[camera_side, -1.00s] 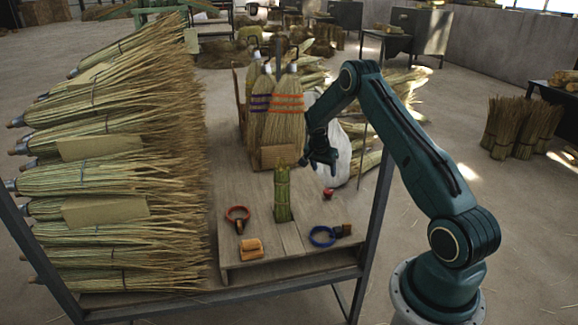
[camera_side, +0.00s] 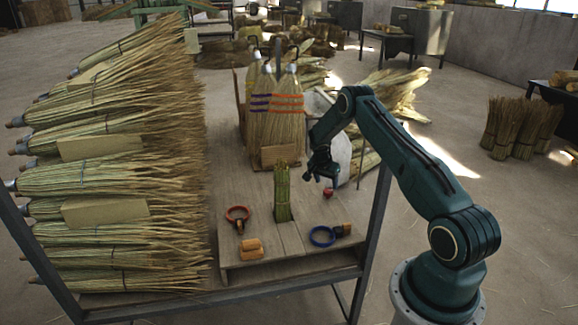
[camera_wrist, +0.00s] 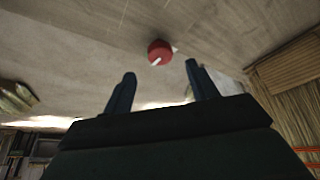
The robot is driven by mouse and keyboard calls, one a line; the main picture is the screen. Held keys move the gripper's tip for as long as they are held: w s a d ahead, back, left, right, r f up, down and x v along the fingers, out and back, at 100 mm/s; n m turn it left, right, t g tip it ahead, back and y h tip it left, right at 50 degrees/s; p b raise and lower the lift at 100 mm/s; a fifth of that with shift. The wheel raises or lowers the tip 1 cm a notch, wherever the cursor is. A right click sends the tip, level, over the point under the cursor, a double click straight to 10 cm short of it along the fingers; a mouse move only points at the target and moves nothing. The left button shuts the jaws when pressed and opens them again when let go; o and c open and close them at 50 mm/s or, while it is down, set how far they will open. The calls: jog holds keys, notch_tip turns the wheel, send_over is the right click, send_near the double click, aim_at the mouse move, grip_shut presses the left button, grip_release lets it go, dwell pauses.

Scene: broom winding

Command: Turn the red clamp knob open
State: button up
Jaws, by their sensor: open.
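The red clamp knob (camera_side: 328,192) sits low at the right side of the wooden bench, right of the upright green straw bundle (camera_side: 283,192). In the wrist view the knob (camera_wrist: 159,50) is round and red with a pale mark on its face. My gripper (camera_side: 321,176) is just above and slightly left of the knob in the side view. In the wrist view its two dark fingers (camera_wrist: 158,82) are spread apart with nothing between them. The knob lies beyond the fingertips, roughly centred on the gap, and is not touched.
Finished brooms (camera_side: 276,110) stand behind the bundle.

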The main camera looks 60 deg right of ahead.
aim_at(328, 191)
jog(key=shift+x, duration=3.05)
jog(key=c, duration=1)
